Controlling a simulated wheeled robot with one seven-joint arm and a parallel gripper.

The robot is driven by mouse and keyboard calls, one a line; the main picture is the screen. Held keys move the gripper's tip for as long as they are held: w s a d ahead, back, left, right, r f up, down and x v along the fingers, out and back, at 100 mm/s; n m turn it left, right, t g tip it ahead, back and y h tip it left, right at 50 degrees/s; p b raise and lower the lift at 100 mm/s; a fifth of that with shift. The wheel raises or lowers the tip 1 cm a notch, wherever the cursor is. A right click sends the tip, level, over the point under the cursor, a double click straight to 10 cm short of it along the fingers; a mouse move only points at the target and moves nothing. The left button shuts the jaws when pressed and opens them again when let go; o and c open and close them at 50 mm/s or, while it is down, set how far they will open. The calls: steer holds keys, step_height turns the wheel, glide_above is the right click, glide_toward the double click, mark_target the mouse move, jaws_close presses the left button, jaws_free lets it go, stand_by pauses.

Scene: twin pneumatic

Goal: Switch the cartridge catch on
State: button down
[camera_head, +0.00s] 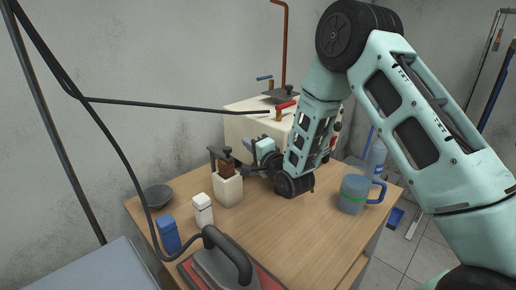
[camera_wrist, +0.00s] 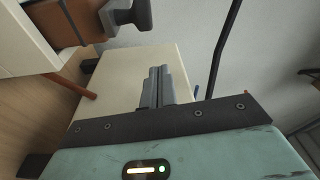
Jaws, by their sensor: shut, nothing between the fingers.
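A small cream block (camera_head: 228,188) with a brown insert (camera_head: 225,168) stands upright on the wooden table. A dark lever-like part (camera_head: 213,155) is at its top; I cannot tell for sure that this is the cartridge catch, or its setting. In the wrist view the brown part (camera_wrist: 52,22) and a dark grey knob-like piece (camera_wrist: 125,14) show at the upper left. My gripper (camera_wrist: 158,72) is shut and empty, its fingers side by side. In the head view it is just right of the cream block, partly hidden by my wrist; contact cannot be told.
A large cream machine (camera_head: 242,128) with a red handle (camera_head: 286,105) stands behind my arm. An iron (camera_head: 225,265) on a red pad, a white bottle (camera_head: 203,212), a blue box (camera_head: 168,235), a dark bowl (camera_head: 157,195) and a blue mug (camera_head: 353,194) surround free tabletop.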

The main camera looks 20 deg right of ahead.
steer(key=a+p, duration=0.1)
steer(key=a, duration=0.1)
steer(key=shift+w+a+f, duration=0.1)
steer(key=shift+a, duration=0.3)
steer(key=shift+s+a+f, duration=0.2)
steer(key=shift+s+a, duration=0.15)
steer(key=shift+a, duration=0.1)
steer(key=shift+w+a, duration=0.1)
